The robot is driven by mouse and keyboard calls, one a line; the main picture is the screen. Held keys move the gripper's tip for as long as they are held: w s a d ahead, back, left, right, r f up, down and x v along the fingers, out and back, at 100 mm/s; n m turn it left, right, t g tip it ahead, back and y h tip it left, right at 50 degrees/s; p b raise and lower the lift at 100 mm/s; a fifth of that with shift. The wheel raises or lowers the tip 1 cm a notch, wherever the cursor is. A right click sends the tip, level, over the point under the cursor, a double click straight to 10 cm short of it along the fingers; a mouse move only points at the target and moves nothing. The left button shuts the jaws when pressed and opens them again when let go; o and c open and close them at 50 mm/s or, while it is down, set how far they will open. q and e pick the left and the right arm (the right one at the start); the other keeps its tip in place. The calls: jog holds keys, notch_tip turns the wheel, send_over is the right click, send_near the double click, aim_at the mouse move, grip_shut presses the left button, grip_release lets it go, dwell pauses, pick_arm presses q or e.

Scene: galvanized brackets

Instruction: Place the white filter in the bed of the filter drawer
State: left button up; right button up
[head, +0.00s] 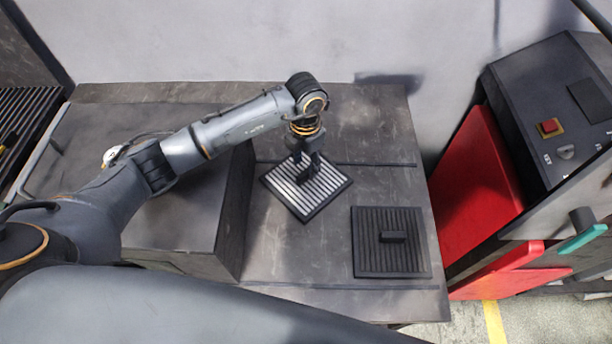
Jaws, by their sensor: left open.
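The white filter (322,196), a square pleated panel with a dark frame, lies turned at an angle on the dark metal surface (295,255). My left gripper (306,176) is above the filter's upper middle, pointing down, and is open. It hides part of the filter; whether the fingers touch it I cannot tell. A dark grey pleated panel with a black handle block (392,237) lies squarely to the right of the white filter. Thin dark rails run along the back and front of the surface. I cannot tell for sure which part is the drawer bed. My right gripper is not in view.
A large dark metal box (190,215) stands left of the filter under my left arm. A control box with a red button (548,127) and red panels (475,170) stand at the right. A grey wall (240,40) is behind. The surface around the two panels is mostly clear.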

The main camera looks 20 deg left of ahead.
aim_at(306, 171)
pick_arm(q)
jog(key=shift+f+p, duration=0.5)
jog(key=shift+f, duration=1.4)
grip_shut()
jog(key=shift+r, duration=0.1)
jog(key=shift+w+r, duration=0.1)
